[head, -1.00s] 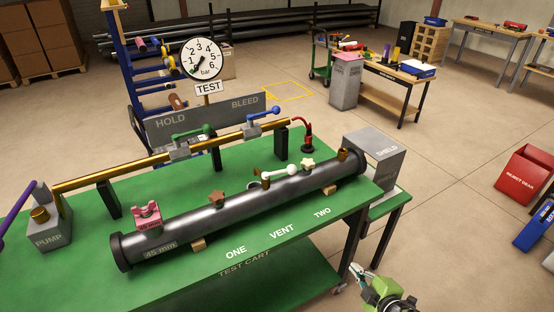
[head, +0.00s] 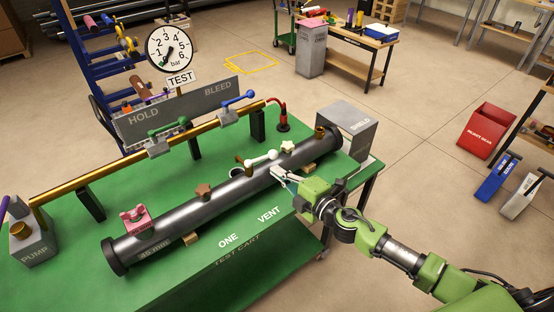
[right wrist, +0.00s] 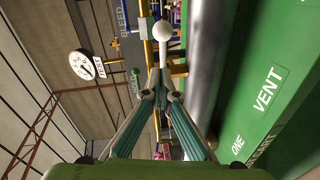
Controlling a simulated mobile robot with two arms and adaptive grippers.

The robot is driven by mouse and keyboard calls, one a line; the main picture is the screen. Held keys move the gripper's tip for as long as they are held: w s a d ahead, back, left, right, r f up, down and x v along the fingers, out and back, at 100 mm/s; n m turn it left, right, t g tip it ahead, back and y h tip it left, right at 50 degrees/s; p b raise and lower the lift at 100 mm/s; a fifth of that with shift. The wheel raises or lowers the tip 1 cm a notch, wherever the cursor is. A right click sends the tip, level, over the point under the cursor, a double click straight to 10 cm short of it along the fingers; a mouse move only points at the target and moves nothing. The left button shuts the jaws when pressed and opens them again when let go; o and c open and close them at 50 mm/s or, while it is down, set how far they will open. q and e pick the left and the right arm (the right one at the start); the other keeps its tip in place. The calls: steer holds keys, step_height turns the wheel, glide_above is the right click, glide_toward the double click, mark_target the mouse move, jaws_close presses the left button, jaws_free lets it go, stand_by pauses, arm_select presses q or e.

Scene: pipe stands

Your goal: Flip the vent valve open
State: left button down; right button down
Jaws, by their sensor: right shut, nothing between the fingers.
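The vent valve's lever (head: 262,160), a pale handle with a white ball end, lies roughly along the top of the dark pipe (head: 205,207), behind the VENT label (head: 269,215) on the green bench. My right gripper (head: 276,170) is shut and empty, its tips at the pipe's near side, close below the lever. In the right wrist view the closed fingertips (right wrist: 160,74) point at the white ball (right wrist: 162,31), which shows just beyond them. I cannot tell whether they touch. My left gripper is not in view.
Behind run a brass pipe (head: 100,174) with a green HOLD lever (head: 168,130) and a blue BLEED lever (head: 238,98). A grey SHIELD box (head: 346,130) stands at the right end.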

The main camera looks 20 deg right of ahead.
mark_target(273, 156)
steer(key=w, duration=0.2)
steer(key=w+f, duration=0.1)
steer(key=w, duration=0.1)
steer(key=shift+d, duration=0.3)
steer(key=shift+w+d, duration=0.25)
steer(key=shift+w, duration=0.25)
steer(key=shift+w+d+f+n+g+y+b, duration=0.2)
steer(key=shift+w+n+g+y+b, duration=0.15)
steer(key=shift+y+b, duration=0.6)
steer(key=shift+w+d+r+n+b, duration=0.1)
steer(key=shift+w+n+b, duration=0.15)
steer(key=shift+w+b, duration=0.05)
steer(key=shift+w, duration=0.3)
steer(key=shift+s+r, duration=0.1)
